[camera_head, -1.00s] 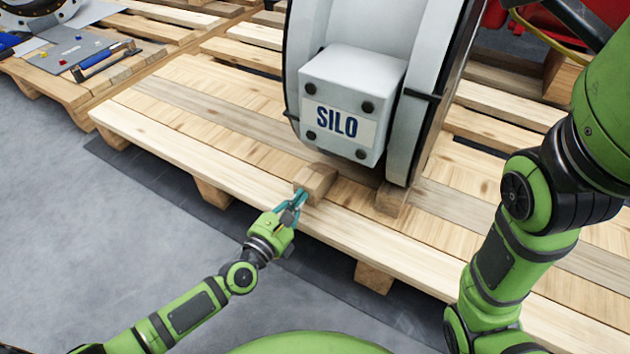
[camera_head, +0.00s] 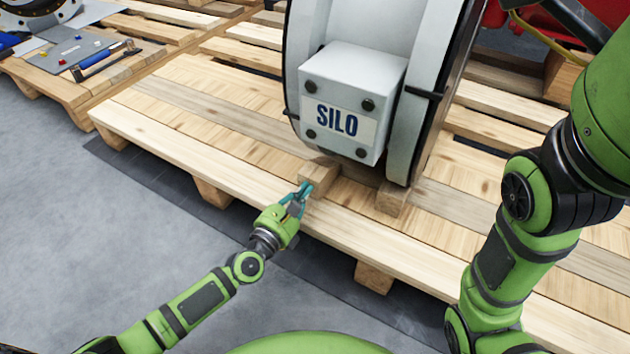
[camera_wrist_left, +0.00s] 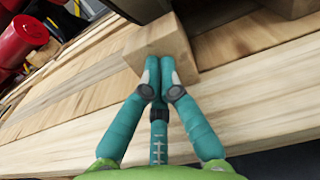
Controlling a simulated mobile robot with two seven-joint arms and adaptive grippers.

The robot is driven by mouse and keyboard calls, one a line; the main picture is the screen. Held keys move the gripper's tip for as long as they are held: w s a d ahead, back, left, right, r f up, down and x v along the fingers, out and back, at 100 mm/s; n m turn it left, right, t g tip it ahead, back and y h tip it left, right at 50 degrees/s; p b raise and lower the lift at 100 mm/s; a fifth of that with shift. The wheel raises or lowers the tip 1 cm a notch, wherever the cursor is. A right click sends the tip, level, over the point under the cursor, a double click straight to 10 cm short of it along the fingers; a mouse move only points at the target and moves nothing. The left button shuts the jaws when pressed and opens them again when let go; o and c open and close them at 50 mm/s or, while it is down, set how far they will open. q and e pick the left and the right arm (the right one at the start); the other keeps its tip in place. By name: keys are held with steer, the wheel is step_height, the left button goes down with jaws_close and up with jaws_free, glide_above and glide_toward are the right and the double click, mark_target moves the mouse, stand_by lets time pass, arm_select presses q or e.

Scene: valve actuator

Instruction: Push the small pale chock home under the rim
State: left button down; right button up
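The small pale wooden chock (camera_head: 319,174) lies on the pallet boards at the foot of the white round housing (camera_head: 350,58), its far end close to or under the rim. I cannot tell whether it touches the rim. My left gripper (camera_head: 305,188) is at the chock's near end. In the left wrist view, the left gripper's teal fingers (camera_wrist_left: 157,66) are shut together with nothing between them. Their tips are against the near face of the chock (camera_wrist_left: 163,42) or just short of it. My right gripper is out of view; only its arm shows at the right.
A second wooden block (camera_head: 391,200) sits under the housing to the right. The SILO box (camera_head: 352,98) overhangs the chock. The pallet (camera_head: 190,140) is clear to the left. A grey board with tools (camera_head: 78,52) lies on another pallet at upper left.

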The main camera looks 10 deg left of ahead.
mark_target(312, 183)
arm_select(q)
steer(key=shift+b+x, duration=0.4)
steer(key=shift+x, duration=1.15)
steer(key=shift+w+d, duration=0.15)
steer(key=shift+d, duration=0.05)
steer(key=shift+f, duration=0.15)
steer(key=shift+s+f, duration=0.2)
steer(key=shift+s, duration=0.4)
steer(key=shift+s+a+r, duration=0.1)
steer(key=shift+s+a, duration=0.15)
steer(key=shift+s, duration=0.4)
steer(key=shift+v, duration=2.7)
steer(key=shift+s+a+r, duration=0.2)
steer(key=shift+s+a, duration=0.4)
steer(key=shift+s, duration=0.3)
